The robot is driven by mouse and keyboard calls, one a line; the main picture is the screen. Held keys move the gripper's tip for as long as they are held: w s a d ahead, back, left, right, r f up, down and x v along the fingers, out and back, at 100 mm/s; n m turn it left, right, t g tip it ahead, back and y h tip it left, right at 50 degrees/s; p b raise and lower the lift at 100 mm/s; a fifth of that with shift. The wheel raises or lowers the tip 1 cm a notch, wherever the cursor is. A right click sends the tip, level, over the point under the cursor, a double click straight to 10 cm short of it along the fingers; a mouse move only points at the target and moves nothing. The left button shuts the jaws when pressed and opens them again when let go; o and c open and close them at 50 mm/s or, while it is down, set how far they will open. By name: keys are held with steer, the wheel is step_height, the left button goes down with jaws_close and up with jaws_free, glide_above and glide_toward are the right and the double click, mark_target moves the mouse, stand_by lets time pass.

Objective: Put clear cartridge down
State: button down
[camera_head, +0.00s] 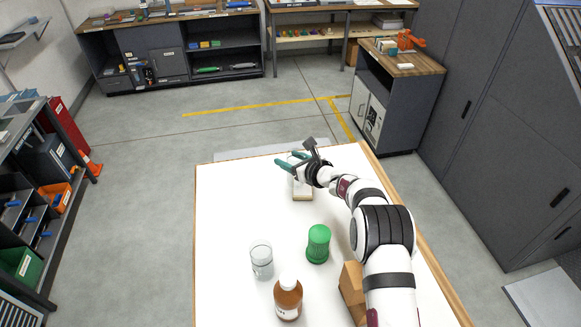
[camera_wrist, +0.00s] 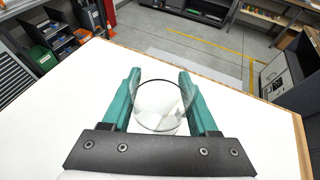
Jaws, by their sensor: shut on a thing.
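The clear cartridge (camera_wrist: 160,104) shows in the wrist view as a see-through round body with a dark rim. It is between the two teal fingers of my gripper (camera_wrist: 160,92), which is shut on it. In the head view my gripper (camera_head: 291,162) is over the far part of the white table (camera_head: 225,205). There the cartridge is hard to make out, and I cannot tell whether its bottom touches the table. A small pale block (camera_head: 303,192) with a beige lower edge shows just below the gripper in the head view.
A clear glass jar (camera_head: 262,262), a green ribbed container (camera_head: 318,243) and an amber bottle (camera_head: 288,298) stand nearer on the table. A wooden block (camera_head: 352,286) is beside my arm. The table's left side is bare.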

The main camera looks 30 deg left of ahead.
steer(key=shift+f, duration=1.45)
steer(key=shift+c, duration=0.8)
jaws_free()
steer(key=shift+f, duration=0.1)
